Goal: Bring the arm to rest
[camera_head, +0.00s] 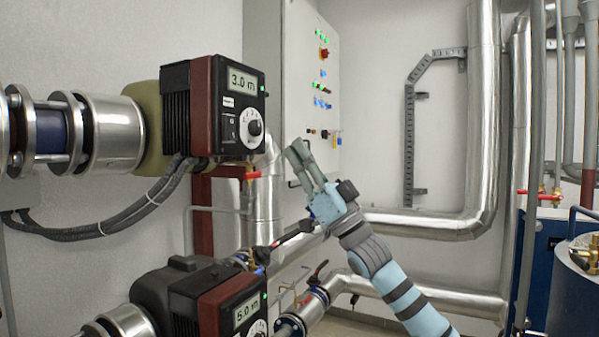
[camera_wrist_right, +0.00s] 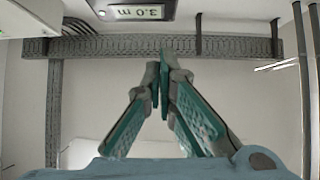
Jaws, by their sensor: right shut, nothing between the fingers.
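My right arm (camera_head: 405,295) comes in from the lower right in the head view. Its gripper (camera_head: 297,148) points up and left, just right of the upper pump's control box (camera_head: 240,105). The fingers are together and hold nothing. The gripper looks apart from the box. My left gripper does not show.
A lower pump (camera_head: 235,308) reads 5.0 m at the bottom. A control cabinet (camera_head: 311,60) with lit buttons stands behind the gripper. Silver pipes (camera_head: 430,222) run behind my arm. A red-handled valve (camera_head: 252,175) sits under the upper pump. Blue equipment (camera_head: 575,285) stands at right.

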